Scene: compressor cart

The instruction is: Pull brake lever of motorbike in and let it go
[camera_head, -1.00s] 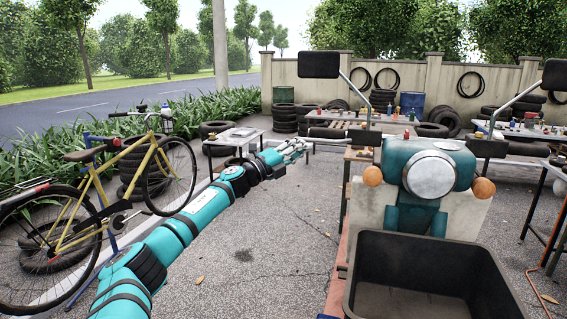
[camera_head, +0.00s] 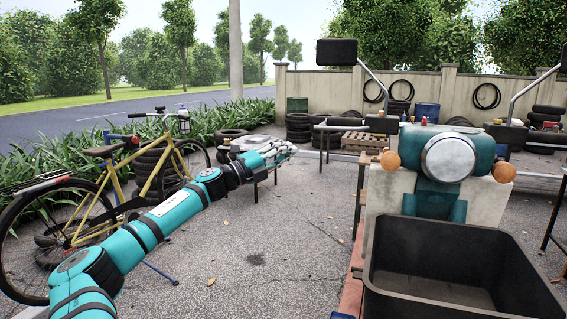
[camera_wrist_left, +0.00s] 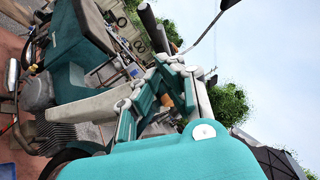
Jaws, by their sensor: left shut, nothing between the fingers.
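The motorbike's teal headlamp housing (camera_head: 484,150) with a round lamp faces me in the head view. A pale bar (camera_head: 340,128), possibly the brake lever or handlebar end, sticks out left from a black block (camera_head: 381,124). I cannot tell for certain which part is the lever. My left gripper (camera_head: 284,152) is left of and below that bar in the picture, apart from it, fingers shut and empty. In the left wrist view its fingers (camera_wrist_left: 172,66) point toward a black grip-like rod (camera_wrist_left: 148,22). The right gripper is not in view.
A black cargo box (camera_head: 455,265) stands in front of the motorbike. Mirrors (camera_head: 337,52) rise on stalks. A yellow bicycle (camera_head: 120,185) stands at left; a small table (camera_head: 255,145) stands behind my gripper. Tyres (camera_head: 299,127) line the wall. The pavement between is free.

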